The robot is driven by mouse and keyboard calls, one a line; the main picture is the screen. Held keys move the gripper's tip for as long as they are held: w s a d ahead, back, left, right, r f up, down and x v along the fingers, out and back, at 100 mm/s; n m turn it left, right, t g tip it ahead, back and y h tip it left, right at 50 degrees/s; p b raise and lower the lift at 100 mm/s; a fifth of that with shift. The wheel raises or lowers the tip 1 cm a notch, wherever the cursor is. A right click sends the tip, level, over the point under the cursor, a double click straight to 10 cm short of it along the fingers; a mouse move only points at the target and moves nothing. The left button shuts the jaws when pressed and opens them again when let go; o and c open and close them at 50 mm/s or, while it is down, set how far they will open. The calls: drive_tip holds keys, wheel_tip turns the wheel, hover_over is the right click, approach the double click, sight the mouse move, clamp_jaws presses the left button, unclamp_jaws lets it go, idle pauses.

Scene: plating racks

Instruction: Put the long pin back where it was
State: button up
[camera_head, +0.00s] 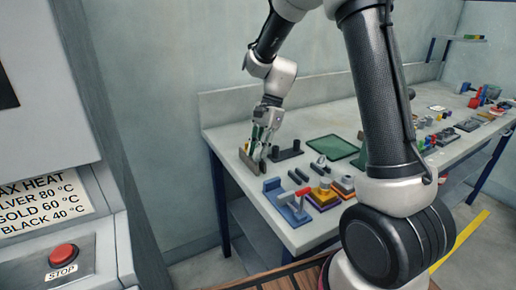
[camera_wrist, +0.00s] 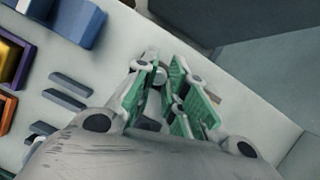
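My gripper (camera_head: 262,155) points down at the far left end of the workbench, close behind a low brownish-grey bar-like rack (camera_head: 250,162). In the wrist view its green-padded fingers (camera_wrist: 163,72) stand a small gap apart. A small grey rounded piece (camera_wrist: 159,77) shows between them. I cannot tell whether it is the long pin or whether the fingers press on it. No long pin can be made out clearly in either view.
A black holder with posts (camera_head: 286,154) stands right of my gripper. A green mat (camera_head: 332,147) lies behind. Several dark bars (camera_wrist: 70,82) lie loose. A blue fixture with a red handle (camera_head: 288,203) and coloured blocks (camera_head: 324,195) fill the front edge.

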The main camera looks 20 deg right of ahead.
drive_tip(key=o, duration=0.3)
drive_tip(key=shift+r, duration=0.15)
drive_tip(key=v, duration=1.2)
drive_tip(key=s+d+r+n+t+h, duration=0.1)
drive_tip(key=s+d+r+n+t, duration=0.15)
drive_tip(key=s, duration=0.45)
drive_tip(key=s+d+r+n+t+h, duration=0.1)
drive_tip(key=s+d+r+n, duration=0.25)
drive_tip(key=s, duration=0.35)
drive_tip(key=s+d+f+n+t+h, duration=0.1)
drive_tip(key=s+n, duration=0.5)
drive_tip(key=s, duration=0.6)
drive_tip(key=d+t+h, duration=0.1)
drive_tip(key=d+t, duration=0.1)
drive_tip(key=d, duration=0.1)
drive_tip(key=shift+n, duration=0.4)
